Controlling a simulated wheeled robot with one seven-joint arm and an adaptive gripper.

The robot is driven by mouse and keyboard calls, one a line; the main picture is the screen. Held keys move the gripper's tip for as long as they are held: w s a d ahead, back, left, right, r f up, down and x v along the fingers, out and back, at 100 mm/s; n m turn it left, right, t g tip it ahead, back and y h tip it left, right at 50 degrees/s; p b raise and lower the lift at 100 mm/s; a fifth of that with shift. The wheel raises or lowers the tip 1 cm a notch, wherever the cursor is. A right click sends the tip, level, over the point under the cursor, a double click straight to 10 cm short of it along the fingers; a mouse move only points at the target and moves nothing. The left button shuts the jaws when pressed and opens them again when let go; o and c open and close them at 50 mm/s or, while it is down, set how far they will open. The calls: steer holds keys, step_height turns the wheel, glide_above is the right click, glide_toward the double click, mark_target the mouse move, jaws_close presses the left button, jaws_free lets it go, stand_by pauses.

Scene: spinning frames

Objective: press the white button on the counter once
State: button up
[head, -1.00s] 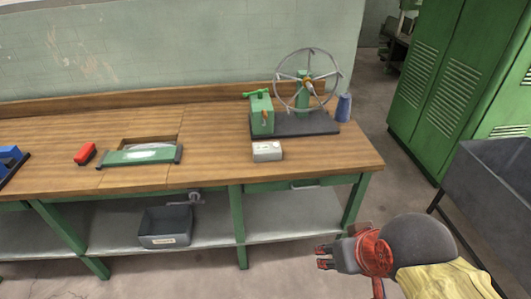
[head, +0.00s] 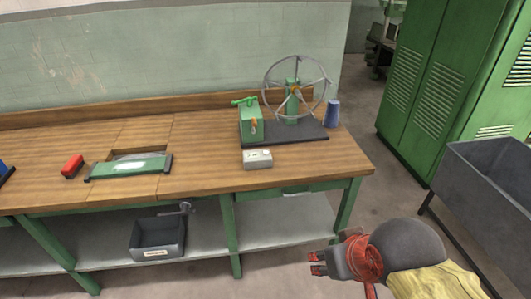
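A small white box (head: 257,159) sits on the wooden counter (head: 205,172) near its front edge, in front of the spinning-wheel machine. It looks like the white button's housing, but its top is too small to make out clearly. My gripper (head: 317,264) has red fingertips and points left, low in front of the counter, right of and below the white box in the picture. Its fingers look apart with nothing between them. It is well clear of the box.
Green lockers (head: 440,75) and a grey sink (head: 490,190) stand right.

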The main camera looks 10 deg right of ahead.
jaws_close()
stand_by(1.5)
